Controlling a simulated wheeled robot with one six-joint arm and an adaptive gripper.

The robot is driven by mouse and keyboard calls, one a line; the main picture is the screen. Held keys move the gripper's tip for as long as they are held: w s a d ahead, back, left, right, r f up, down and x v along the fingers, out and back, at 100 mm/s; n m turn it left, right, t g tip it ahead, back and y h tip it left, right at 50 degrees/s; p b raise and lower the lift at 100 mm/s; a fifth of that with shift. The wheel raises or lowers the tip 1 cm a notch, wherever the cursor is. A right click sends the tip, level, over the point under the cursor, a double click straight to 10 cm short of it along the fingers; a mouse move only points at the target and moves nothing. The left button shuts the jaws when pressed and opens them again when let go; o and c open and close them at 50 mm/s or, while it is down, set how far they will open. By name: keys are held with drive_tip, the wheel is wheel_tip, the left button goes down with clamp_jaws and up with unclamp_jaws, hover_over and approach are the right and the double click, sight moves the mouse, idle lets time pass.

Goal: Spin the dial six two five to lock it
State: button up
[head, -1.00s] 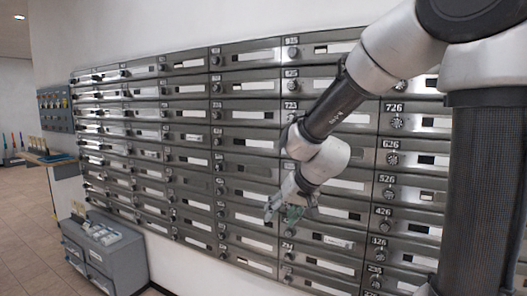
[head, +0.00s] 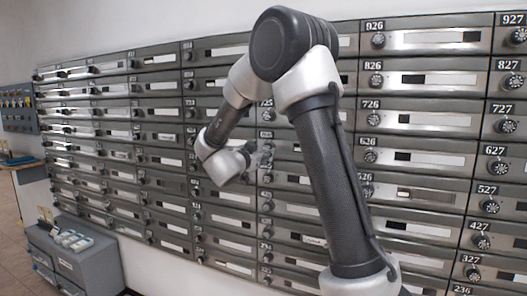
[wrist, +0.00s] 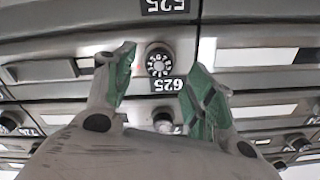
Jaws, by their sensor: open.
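Dial 625 (wrist: 160,62) is a small round black dial with white marks on a grey mailbox door. Its label 625 (wrist: 165,84) is upside down in the wrist view. My gripper (wrist: 161,60) is open, with one green-padded finger on each side of the dial in that view. I cannot tell whether either finger touches it. The door of box 625 looks flush with its neighbours. In the head view my gripper (head: 264,155) is small and blurred against the mailbox wall, and my arm and gripper hide dial 625.
Rows of mailboxes with similar dials surround it, such as dial 726 (head: 374,118) and dial 627 (head: 492,167). Label 525 (wrist: 165,6) shows in the wrist view. A grey cabinet (head: 75,262) stands at lower left, with open floor beyond.

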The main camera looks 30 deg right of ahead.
sight(266, 149)
drive_tip(key=shift+x, duration=1.75)
drive_tip(key=c, duration=1)
drive_tip(key=shift+c, duration=0.2)
drive_tip(key=shift+m, duration=0.3)
